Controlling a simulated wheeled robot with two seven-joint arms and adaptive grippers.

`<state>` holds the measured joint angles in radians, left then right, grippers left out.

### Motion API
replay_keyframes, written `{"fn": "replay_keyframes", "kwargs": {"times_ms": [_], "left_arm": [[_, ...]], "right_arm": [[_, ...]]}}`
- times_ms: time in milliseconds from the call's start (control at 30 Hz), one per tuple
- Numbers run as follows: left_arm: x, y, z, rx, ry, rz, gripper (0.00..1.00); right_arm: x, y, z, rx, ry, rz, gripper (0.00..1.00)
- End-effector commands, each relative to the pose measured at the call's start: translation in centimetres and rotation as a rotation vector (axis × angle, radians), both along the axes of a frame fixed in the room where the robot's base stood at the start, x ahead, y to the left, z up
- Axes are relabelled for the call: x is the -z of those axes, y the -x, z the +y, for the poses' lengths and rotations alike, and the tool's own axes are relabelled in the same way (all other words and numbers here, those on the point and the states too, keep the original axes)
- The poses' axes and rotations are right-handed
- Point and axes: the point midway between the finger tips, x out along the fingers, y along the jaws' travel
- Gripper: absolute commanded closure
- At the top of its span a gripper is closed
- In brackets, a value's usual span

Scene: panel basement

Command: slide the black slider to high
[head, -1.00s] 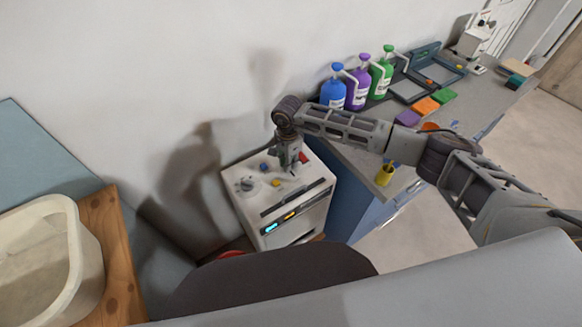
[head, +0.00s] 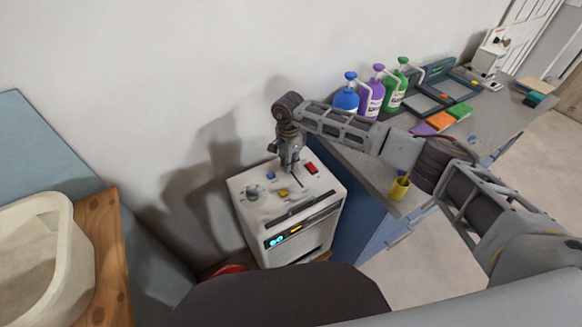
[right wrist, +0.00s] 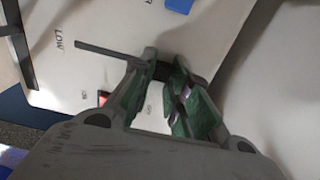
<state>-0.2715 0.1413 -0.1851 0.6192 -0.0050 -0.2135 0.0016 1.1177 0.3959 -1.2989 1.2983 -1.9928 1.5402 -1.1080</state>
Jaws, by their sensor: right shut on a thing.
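The white control box (head: 248,212) stands against the wall, its top carrying a slider slot (head: 297,181). My right gripper (head: 290,168) points down at the far end of this slot. In the right wrist view, my right gripper (right wrist: 160,82) is shut on the black slider (right wrist: 162,71), which shows as a small dark piece between the fingertips. The dark slot (right wrist: 105,52) runs from there toward the printed word LOW, so the slider is at the end away from LOW. A HIGH label cannot be read. My left gripper is not in view.
The box top also carries a red switch (head: 311,168), a blue button (head: 270,175), a yellow button (head: 283,192) and a grey knob (head: 254,192). A counter (head: 375,172) with pump bottles stands right of it. A pale bin (head: 40,255) is at left.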

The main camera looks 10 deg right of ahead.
Motion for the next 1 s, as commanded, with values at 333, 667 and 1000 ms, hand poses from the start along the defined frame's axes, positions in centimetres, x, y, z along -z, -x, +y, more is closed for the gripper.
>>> {"fn": "replay_keyframes", "kwargs": {"times_ms": [333, 667, 1000], "left_arm": [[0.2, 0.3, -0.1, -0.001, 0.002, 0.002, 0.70], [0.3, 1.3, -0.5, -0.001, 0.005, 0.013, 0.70], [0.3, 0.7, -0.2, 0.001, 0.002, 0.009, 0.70]], "right_arm": [[0.0, -0.3, 0.1, 0.001, -0.002, -0.005, 1.00], [-0.1, -0.3, 0.2, 0.001, -0.002, -0.005, 0.61], [-0.3, -0.3, 0.1, 0.000, -0.001, -0.003, 0.61]]}}
